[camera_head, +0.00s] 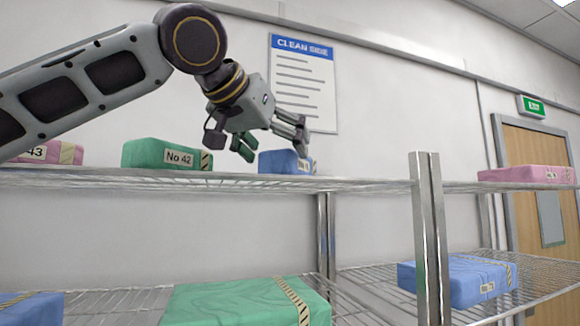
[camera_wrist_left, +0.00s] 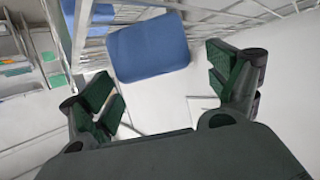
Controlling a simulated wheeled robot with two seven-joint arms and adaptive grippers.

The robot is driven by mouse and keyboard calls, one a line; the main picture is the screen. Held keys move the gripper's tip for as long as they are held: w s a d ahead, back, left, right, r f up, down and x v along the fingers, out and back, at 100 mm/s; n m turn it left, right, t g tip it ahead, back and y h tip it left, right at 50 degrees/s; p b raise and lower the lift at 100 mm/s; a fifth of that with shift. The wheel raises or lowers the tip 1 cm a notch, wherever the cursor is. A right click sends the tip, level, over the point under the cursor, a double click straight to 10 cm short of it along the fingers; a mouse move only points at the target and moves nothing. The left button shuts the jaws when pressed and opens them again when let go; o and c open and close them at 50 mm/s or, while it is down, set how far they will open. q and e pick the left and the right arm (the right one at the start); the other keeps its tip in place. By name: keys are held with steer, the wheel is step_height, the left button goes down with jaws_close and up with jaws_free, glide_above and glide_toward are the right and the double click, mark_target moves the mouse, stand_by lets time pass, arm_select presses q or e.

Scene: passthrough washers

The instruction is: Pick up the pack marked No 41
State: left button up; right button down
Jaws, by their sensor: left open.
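A blue pack (camera_head: 280,162) sits on the upper wire shelf, right of the green pack marked No 42. Its label is partly hidden and too small to read for sure, so I cannot confirm it as No 41. My left gripper (camera_head: 270,139) is open and empty, just above and in front of this blue pack, with its fingers spread. In the left wrist view, a blue pack (camera_wrist_left: 148,47) shows beyond and between the open fingers of the left gripper (camera_wrist_left: 163,84), apart from them. My right gripper is in neither view.
The green pack No 42 (camera_head: 150,154) and a pink pack marked 43 (camera_head: 66,152) stand left on the upper shelf (camera_head: 370,185). A metal post (camera_head: 428,240) stands to the right. A pink pack (camera_head: 525,174) lies beyond it. Blue and green packs lie below.

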arm_select(q)
steer(key=shift+p+x, duration=0.4)
steer(key=shift+x, duration=1.6)
steer(key=shift+d+r, duration=0.15)
steer(key=c, duration=1.2)
steer(key=shift+r, duration=0.15)
steer(key=shift+r+p, duration=0.35)
steer(key=shift+r, duration=4.55)
